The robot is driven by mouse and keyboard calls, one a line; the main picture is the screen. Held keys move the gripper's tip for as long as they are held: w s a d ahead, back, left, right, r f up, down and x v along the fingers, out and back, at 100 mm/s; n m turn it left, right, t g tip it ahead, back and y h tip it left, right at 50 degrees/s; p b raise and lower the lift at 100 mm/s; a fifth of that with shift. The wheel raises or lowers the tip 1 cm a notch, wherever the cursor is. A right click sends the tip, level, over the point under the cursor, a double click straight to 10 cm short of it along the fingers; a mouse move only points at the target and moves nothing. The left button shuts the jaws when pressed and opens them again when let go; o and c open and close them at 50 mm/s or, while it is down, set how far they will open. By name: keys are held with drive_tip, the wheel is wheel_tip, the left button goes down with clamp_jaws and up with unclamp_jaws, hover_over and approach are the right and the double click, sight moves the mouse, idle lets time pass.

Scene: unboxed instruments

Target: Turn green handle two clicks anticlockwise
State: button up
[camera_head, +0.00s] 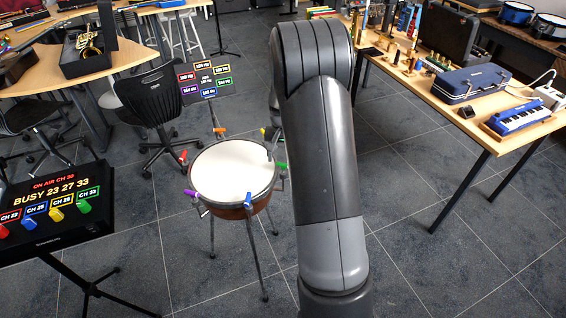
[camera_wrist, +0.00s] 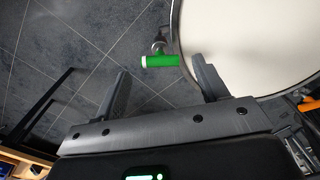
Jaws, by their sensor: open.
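The green handle (camera_wrist: 161,61) shows in the wrist view as a short bar on a metal stem at the drum's rim. In the head view the green handle (camera_head: 281,165) is on the right side of the drum (camera_head: 233,172), which has a white head and stands on metal legs. My gripper (camera_wrist: 163,82) is open, with its two dark fingers apart. In the wrist view the handle lies just beyond and between the fingertips, nearer the right finger, and nothing is held. In the head view my arm hides part of the scene right of the drum.
Other coloured handles ring the drum, including blue (camera_head: 248,199), purple (camera_head: 191,193) and red (camera_head: 183,157). A sign with coloured labels (camera_head: 206,82) stands behind it. A black channel box (camera_head: 52,212) is at left. A table with instruments (camera_head: 478,128) is at right. Open floor lies between.

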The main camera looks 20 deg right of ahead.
sight(283, 164)
wheel_tip(283, 164, up, 7)
idle(0.3)
drive_tip(key=s+a+r+n+t, duration=0.2)
drive_tip(key=s+a+r, duration=0.2)
drive_tip(key=s+r, duration=0.35)
drive_tip(key=s+a+r+n+t, duration=0.1)
drive_tip(key=s+a+r, duration=0.4)
drive_tip(key=s+r, duration=0.3)
drive_tip(key=s+a+r+n+t, duration=0.1)
drive_tip(key=s+a, duration=0.1)
drive_tip(key=s, duration=0.5)
drive_tip(key=s+a+r+n+t, duration=0.1)
drive_tip(key=s+a+r, duration=0.1)
drive_tip(key=s, duration=0.5)
drive_tip(key=shift+s+a+n+t, duration=0.2)
drive_tip(key=shift+s+n+t, duration=0.1)
drive_tip(key=shift+n, duration=0.1)
drive_tip(key=shift+r, duration=0.1)
drive_tip(key=shift+c, duration=0.4)
